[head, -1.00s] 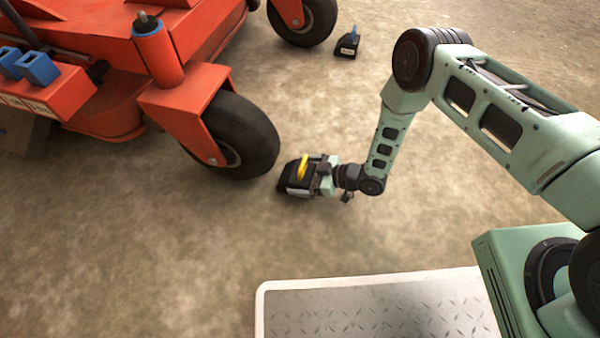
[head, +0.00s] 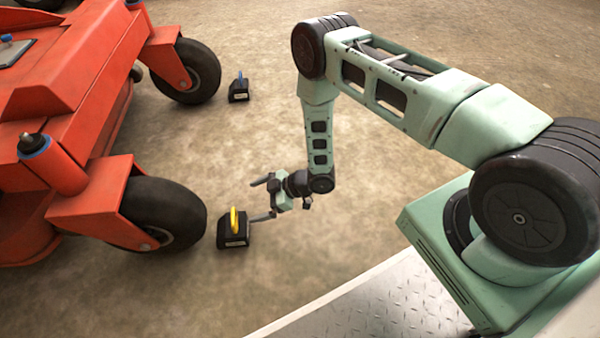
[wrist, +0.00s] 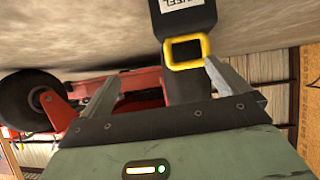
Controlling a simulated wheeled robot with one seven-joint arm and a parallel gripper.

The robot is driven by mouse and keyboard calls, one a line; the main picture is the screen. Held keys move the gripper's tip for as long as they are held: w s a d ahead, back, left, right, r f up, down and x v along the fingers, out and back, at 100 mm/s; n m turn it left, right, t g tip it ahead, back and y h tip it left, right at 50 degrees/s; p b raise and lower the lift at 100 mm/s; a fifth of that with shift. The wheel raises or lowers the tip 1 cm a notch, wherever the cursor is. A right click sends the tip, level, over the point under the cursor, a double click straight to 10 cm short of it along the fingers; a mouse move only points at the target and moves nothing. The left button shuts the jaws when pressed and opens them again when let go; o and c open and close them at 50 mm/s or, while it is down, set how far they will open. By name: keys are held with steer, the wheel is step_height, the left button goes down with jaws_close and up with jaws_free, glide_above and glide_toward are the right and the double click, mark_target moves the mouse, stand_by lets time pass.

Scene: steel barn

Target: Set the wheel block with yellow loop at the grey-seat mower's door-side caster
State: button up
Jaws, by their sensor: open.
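The black wheel block with yellow loop (head: 232,238) stands on the ground just right of the mower's nearer front caster (head: 168,212), with a narrow gap seeming to show between them. Its yellow loop stands up. My gripper (head: 260,200) is open and empty, just right of the block and clear of the loop in the head view. In the wrist view the yellow loop (wrist: 187,66) shows beyond my gripper (wrist: 163,80), nearer the right finger, with the block's black body (wrist: 180,25) above it. The mower's seat is not in view.
A similar block with a blue loop (head: 238,92) stands beside the farther caster (head: 190,72) of the red mower (head: 75,75). A metal tread-plate platform (head: 375,305) is at the bottom.

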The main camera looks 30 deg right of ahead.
steer(key=w+a+r+m+h, duration=0.1)
steer(key=w+r+h, duration=0.15)
steer(key=r, duration=0.35)
steer(key=w+a+r+h, duration=0.1)
steer(key=w+r, duration=0.2)
steer(key=r, duration=0.3)
step_height(320, 180, up, 11)
steer(key=s+a+m+h, duration=0.1)
steer(key=s+m+h, duration=0.1)
steer(key=s+h, duration=0.1)
steer(key=s+d+r+m+g+h, duration=0.1)
steer(key=s+d+r, duration=0.1)
steer(key=s+r, duration=0.4)
steer(key=s+d+r+m+g+h, duration=0.1)
steer(key=s+r, duration=0.5)
steer(key=s, duration=0.6)
steer(key=s+d+r+m+g+h, duration=0.1)
steer(key=s+d+r+g+h, duration=0.1)
steer(key=s+r, duration=0.4)
steer(key=s, duration=0.3)
steer(key=shift+s+d+g, duration=0.25)
steer(key=shift+d+g, duration=0.05)
steer(key=shift+g, duration=0.1)
